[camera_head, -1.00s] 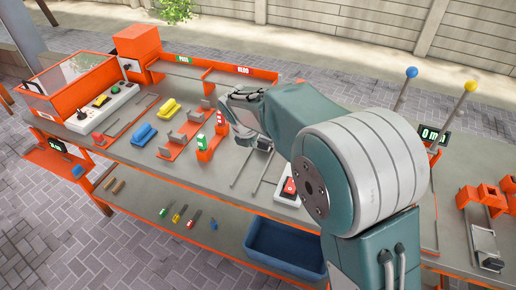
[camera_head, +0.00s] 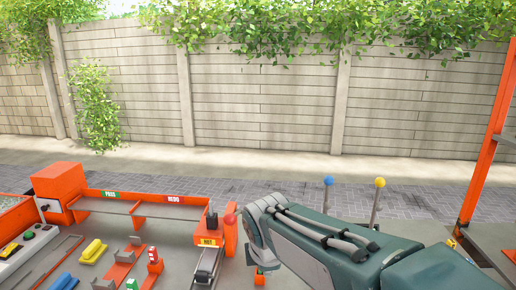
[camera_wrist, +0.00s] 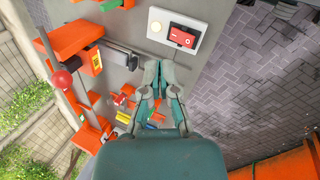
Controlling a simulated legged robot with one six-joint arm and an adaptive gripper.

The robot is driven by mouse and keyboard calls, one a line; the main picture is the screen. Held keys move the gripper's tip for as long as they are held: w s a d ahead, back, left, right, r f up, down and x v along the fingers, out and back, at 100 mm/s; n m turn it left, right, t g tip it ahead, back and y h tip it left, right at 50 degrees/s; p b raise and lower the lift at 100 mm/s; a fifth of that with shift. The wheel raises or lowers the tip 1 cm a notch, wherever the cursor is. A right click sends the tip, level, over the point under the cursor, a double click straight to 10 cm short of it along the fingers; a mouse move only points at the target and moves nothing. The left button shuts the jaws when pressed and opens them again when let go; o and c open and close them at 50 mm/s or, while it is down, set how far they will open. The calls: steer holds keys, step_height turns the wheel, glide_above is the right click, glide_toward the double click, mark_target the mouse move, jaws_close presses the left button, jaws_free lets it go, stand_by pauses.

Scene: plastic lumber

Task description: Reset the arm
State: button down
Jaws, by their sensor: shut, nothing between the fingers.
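My gripper (camera_wrist: 158,86) shows in the wrist view with its fingers together and nothing between them. It hangs above the grey workbench (camera_wrist: 120,75), apart from the things on it. A white plate with a red switch (camera_wrist: 183,36) lies on the bench just beyond the fingertips in that view. In the head view my arm reaches in from the lower right, and the fingers are hidden behind my wrist.
An orange PASS/REDO rack (camera_head: 135,205) stands at the bench's back left. A red ball (camera_wrist: 62,79) on a rod shows in the wrist view. Two posts with blue (camera_head: 328,181) and yellow (camera_head: 380,182) balls stand behind my arm. An orange upright (camera_head: 487,140) is at right.

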steer(key=s+d+m+t, duration=0.1)
steer(key=s+d+m, duration=1.2)
steer(key=s+m, duration=0.4)
steer(key=shift+s+d+m, duration=0.35)
steer(key=shift+d+m, duration=0.05)
steer(key=shift+m, duration=0.8)
